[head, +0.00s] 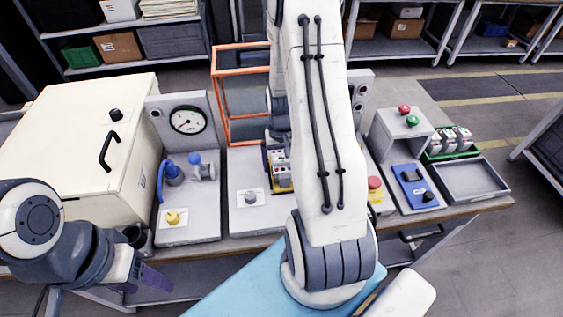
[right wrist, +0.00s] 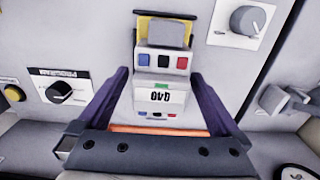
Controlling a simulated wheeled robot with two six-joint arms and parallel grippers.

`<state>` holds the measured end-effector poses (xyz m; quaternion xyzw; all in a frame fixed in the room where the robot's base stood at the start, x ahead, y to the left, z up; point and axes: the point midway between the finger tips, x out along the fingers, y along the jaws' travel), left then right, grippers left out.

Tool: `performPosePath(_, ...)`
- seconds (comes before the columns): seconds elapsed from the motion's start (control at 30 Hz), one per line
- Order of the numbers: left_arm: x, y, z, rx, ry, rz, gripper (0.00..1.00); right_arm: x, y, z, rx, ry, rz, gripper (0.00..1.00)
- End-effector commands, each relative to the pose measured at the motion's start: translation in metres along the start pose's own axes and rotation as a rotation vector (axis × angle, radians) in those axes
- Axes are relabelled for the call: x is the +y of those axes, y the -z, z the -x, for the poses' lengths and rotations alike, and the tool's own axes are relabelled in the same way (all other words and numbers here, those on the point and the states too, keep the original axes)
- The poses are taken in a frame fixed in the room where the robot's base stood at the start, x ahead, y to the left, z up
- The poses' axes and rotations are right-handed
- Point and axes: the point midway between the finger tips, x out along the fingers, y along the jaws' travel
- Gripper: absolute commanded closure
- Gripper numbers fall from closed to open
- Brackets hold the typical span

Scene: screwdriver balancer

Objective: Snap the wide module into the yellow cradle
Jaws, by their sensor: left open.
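The wide module (right wrist: 160,92) is a pale block with dark lettering, and blue, black and red marks on its top face (right wrist: 162,62). The yellow cradle (right wrist: 166,13) shows as a yellow edge with a grey part just beyond the module; I cannot tell whether the module is seated. In the head view the cradle area (head: 282,184) is partly covered by my right arm. My left gripper (head: 150,277) is open and empty, low at the left.
An orange frame (head: 213,90) stands behind the cradle. A gauge panel (head: 187,120) and a cream box (head: 90,130) stand at the left. A red button (head: 375,183), blue device (head: 413,187), green rack (head: 450,142) and empty grey tray (head: 472,180) are at the right.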

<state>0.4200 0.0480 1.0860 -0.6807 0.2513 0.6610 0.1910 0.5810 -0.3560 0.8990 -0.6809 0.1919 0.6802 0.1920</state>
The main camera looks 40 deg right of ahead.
Motion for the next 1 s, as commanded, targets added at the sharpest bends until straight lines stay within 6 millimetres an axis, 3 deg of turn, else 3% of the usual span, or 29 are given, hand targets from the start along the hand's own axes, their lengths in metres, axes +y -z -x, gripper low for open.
performPosePath(0.17, 0.0, 0.0, -0.001, 0.0, 0.0, 0.0, 0.42, 0.0, 0.001, 0.013, 0.004, 0.0, 0.0, 0.0)
performPosePath(0.6, 0.0, 0.0, -0.005, 0.0, 0.0, 0.0, 0.42, 0.0, 0.001, 0.093, 0.005, 0.0, 0.0, 0.0)
performPosePath(1.0, 0.0, 0.0, -0.005, 0.0, 0.0, 0.0, 0.42, 0.0, 0.0, 0.105, 0.0, 0.0, 0.0, 0.0)
